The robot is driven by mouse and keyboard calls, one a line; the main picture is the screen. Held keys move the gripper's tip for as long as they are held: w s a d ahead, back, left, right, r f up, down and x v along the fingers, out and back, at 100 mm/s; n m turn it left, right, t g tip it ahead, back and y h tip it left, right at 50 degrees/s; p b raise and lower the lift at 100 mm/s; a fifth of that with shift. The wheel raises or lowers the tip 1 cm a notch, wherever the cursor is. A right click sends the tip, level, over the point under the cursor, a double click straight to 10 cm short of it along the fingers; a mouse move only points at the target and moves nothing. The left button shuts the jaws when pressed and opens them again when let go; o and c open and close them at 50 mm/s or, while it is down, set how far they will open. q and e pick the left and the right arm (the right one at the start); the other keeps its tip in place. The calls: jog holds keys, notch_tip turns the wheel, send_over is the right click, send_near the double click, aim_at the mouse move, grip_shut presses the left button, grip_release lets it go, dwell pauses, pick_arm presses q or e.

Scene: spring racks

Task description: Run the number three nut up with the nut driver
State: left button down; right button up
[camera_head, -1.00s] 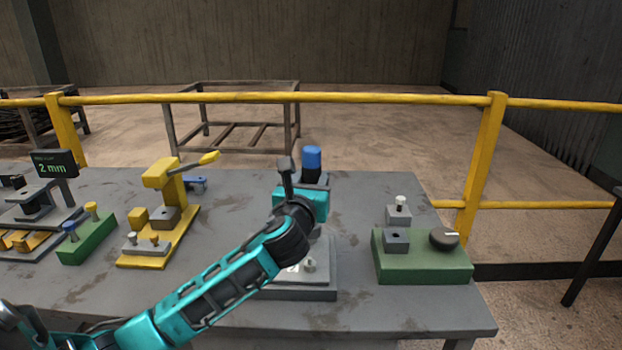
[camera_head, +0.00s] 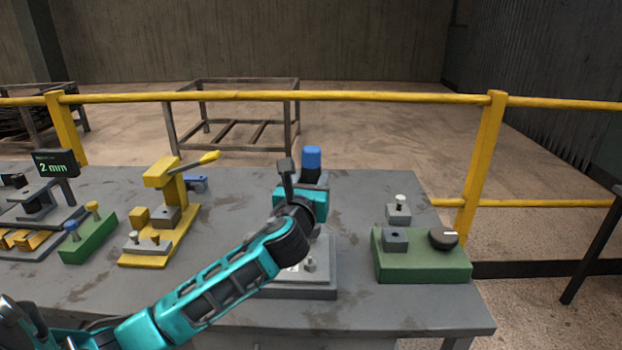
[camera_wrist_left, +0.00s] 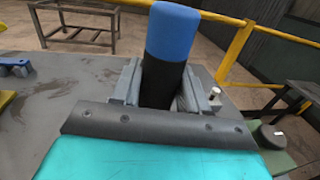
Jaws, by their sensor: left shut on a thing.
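The nut driver (camera_head: 312,158), with a blue top and black lower grip, stands upright above the grey plate fixture (camera_head: 318,285) at the middle of the table. My left gripper (camera_head: 310,182) is shut on it, and in the left wrist view the driver (camera_wrist_left: 173,35) sits between the two fingers of the gripper (camera_wrist_left: 163,88). The driver's lower end and the nut beneath it are hidden by my gripper and arm. A small grey stud or nut (camera_head: 309,265) shows on the front part of the plate. My right gripper is out of view.
A green base with a black knob (camera_head: 443,239) stands to the right. A yellow press (camera_head: 165,205), a green block with pegs (camera_head: 88,238) and a gauge display reading 2 mm (camera_head: 54,165) stand to the left. Bare table lies between the plate and the green base.

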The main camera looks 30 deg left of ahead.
pick_arm(q)
jog(key=shift+r+p, duration=0.15)
jog(key=shift+p, duration=0.55)
dwell(1.2)
jog(key=c, duration=1.1)
grip_release()
grip_shut()
